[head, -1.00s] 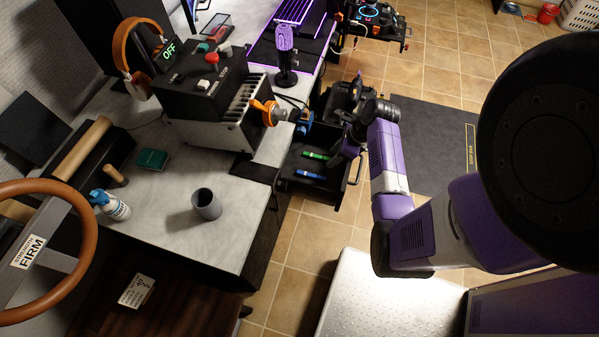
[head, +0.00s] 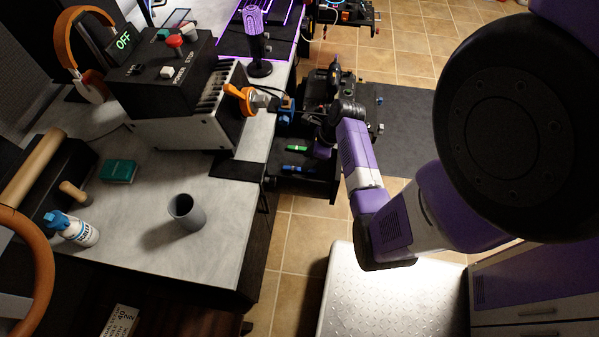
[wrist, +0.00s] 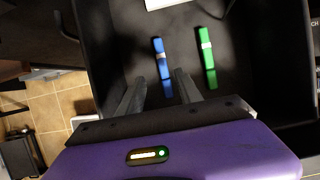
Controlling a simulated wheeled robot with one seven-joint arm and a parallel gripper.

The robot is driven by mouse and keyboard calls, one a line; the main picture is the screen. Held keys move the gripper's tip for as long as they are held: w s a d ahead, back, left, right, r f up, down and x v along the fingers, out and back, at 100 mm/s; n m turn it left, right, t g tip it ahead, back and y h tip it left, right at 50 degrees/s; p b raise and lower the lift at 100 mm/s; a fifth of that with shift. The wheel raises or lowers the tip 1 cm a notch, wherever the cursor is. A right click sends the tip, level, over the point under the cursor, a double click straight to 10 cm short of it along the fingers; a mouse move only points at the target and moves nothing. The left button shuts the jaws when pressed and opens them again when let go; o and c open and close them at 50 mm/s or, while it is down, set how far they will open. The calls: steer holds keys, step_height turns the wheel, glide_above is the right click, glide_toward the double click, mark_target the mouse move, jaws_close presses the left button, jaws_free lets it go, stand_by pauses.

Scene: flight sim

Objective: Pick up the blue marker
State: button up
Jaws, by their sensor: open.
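The blue marker (wrist: 162,66) lies in a dark open drawer in the wrist view, with a pale band around its middle. It also shows as a small blue strip in the head view (head: 299,169). My gripper (wrist: 159,84) is open, its two grey fingers pointing into the drawer. The lower end of the blue marker appears between the fingertips; whether the fingers are at its height I cannot tell. A green marker (wrist: 206,57) lies to the right of the blue one, apart from it. In the head view my gripper is mostly hidden behind my wrist.
A white object (wrist: 168,3) lies at the drawer's far side. A grey cup (head: 186,211) stands on the desk.

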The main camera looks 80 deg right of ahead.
mark_target(297, 169)
steer(key=x, duration=0.4)
steer(key=b+x, duration=0.1)
steer(key=x, duration=0.2)
steer(key=shift+w+d+r, duration=0.15)
steer(key=shift+w+d, duration=0.1)
jaws_close()
